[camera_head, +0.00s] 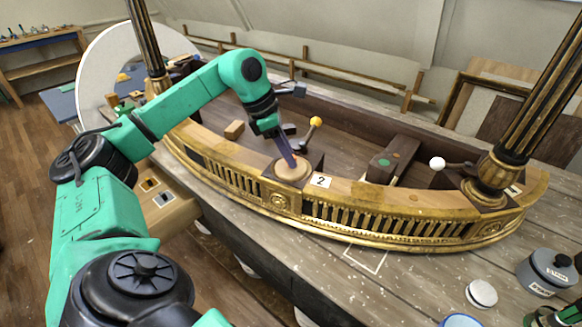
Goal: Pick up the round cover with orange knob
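A round pale wooden cover (290,172) sits on a dark square block at the front rim of the gilt console (345,208), left of the label "2". My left gripper (292,160) reaches down from above, with its fingertips at the middle of the cover. The fingers hide the cover's centre, so I cannot make out its knob clearly or tell whether the fingers are shut on it. The cover looks flat and seated. A black and green part at the bottom right edge, which looks like my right gripper (565,316), is mostly cut off.
A lever with an orange ball (316,121) stands just behind the cover. A lever with a white ball (437,163) is further right. A dark block with a green dot (385,161) lies inside the console. Gilt columns rise at both ends. A grey lidded pot (547,272) and white disc (482,292) stand right.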

